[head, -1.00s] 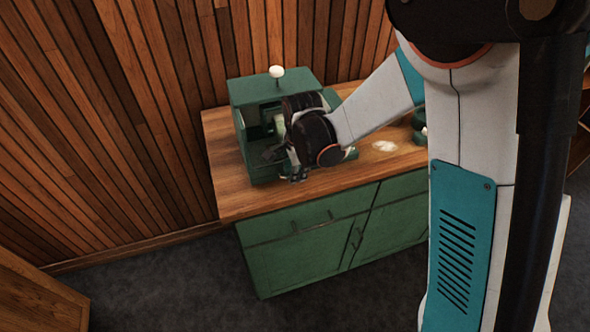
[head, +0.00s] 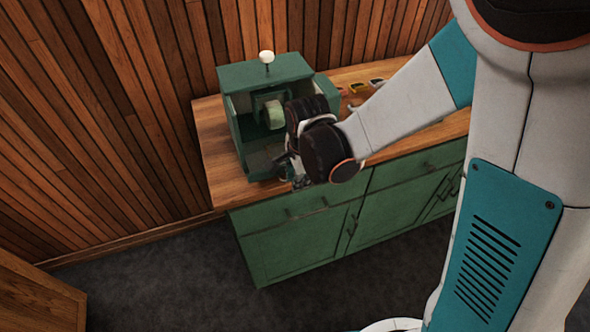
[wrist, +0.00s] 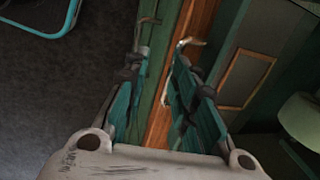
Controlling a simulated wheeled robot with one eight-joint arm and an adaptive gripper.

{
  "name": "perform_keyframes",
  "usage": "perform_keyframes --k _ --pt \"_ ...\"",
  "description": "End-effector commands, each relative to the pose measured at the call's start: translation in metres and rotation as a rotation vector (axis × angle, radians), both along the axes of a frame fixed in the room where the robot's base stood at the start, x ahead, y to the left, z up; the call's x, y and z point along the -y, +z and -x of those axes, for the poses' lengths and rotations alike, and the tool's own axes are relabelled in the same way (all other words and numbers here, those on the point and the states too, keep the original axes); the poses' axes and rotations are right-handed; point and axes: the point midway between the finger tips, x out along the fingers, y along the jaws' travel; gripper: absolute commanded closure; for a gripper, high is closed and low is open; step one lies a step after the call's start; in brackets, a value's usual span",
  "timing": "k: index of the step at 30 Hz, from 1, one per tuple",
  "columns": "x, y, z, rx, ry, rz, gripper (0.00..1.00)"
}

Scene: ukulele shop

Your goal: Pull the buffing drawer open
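The green cabinet's upper left drawer (head: 262,217) has a dark bar handle and sits flush with the cabinet front. No label shows which drawer is the buffing one. My gripper (head: 298,183) is at the counter's front edge, just above this drawer's handle. In the wrist view my gripper (wrist: 162,60) is open and empty, its teal fingers on either side of the wooden counter edge (wrist: 185,75) and green cabinet front (wrist: 153,80). A dark handle (wrist: 148,20) lies just past the left fingertip. A pale bent metal piece (wrist: 190,42) is near the right fingertip; I cannot tell what it belongs to.
A green open-fronted box (head: 262,73) with a white knob and a pale wheel (head: 272,114) stands on the counter, close behind my gripper. Another green drawer (head: 425,162) is to the right. Small items lie on the back counter. Dark floor in front is clear.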

Motion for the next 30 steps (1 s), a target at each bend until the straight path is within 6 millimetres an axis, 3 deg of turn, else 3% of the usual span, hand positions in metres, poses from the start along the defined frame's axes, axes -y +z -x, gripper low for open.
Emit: perform_keyframes --k 13,30 --pt "0.000 0.000 0.001 -0.003 0.000 0.001 0.72" --pt "0.002 0.037 0.007 -0.002 0.000 0.001 0.72"
